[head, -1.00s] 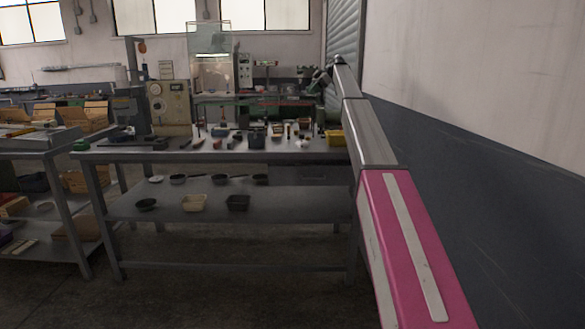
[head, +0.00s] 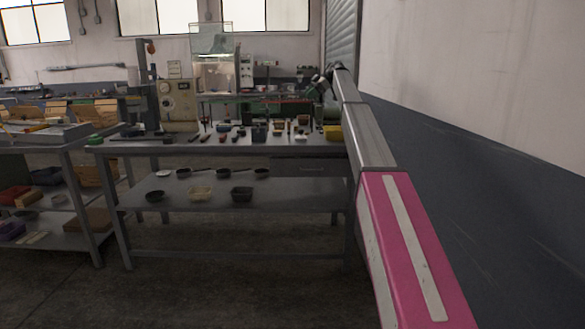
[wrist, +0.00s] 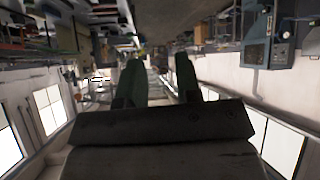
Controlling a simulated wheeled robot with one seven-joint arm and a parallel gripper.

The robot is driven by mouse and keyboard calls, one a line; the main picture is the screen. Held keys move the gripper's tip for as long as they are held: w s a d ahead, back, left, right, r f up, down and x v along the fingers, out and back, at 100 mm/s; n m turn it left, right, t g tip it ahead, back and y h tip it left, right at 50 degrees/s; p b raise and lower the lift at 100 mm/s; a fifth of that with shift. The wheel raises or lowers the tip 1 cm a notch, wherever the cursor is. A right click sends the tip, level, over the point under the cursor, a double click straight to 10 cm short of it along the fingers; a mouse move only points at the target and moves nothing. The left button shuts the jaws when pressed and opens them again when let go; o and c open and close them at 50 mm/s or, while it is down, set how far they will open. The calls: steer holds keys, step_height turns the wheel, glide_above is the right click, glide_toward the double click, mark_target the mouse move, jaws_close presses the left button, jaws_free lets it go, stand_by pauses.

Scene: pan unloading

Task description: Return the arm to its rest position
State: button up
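My arm, pink near the camera and grey farther out, reaches forward along the right side of the head view. My gripper (head: 322,82) is small and dark at its far end, in front of the roller shutter. In the wrist view my gripper (wrist: 158,76) has two dark green fingers standing apart, with nothing between them. The wrist picture is turned over, with windows low and benches high.
A grey workbench (head: 230,149) carries several tools and containers, with a yellow bin (head: 332,132) at its right end. Several pans and bins stand on its lower shelf (head: 290,201). Another bench (head: 50,137) is at left. A wall (head: 480,80) runs along the right. The near floor (head: 230,295) is clear.

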steer(key=s+a+f+t+y, duration=0.2)
steer(key=a+f+t+y, duration=0.3)
steer(key=f, duration=0.3)
steer(key=s+d+f+m+t+h, duration=0.4)
steer(key=s+d+f+m+h, duration=0.25)
steer(key=f, duration=0.45)
steer(key=s+d+f+m+t+h, duration=0.3)
steer(key=s+d+f+m+h, duration=0.3)
steer(key=f, duration=0.5)
steer(key=s+d+f+m+t+h, duration=0.45)
steer(key=s+d+f+m, duration=0.3)
steer(key=f, duration=0.35)
steer(key=s+a+f+g, duration=0.1)
steer(key=s+f+g, duration=0.3)
steer(key=s, duration=0.8)
steer(key=s+a+f+g+y, duration=0.1)
steer(key=s+f+g, duration=0.4)
steer(key=s, duration=0.8)
steer(key=s+a+f+m+g+y, duration=0.1)
steer(key=s+f+g, duration=0.4)
steer(key=s+f, duration=0.5)
steer(key=shift+s+a, duration=0.7)
steer(key=shift+s, duration=0.5)
steer(key=shift+f+g, duration=0.1)
steer(key=shift+g, duration=0.15)
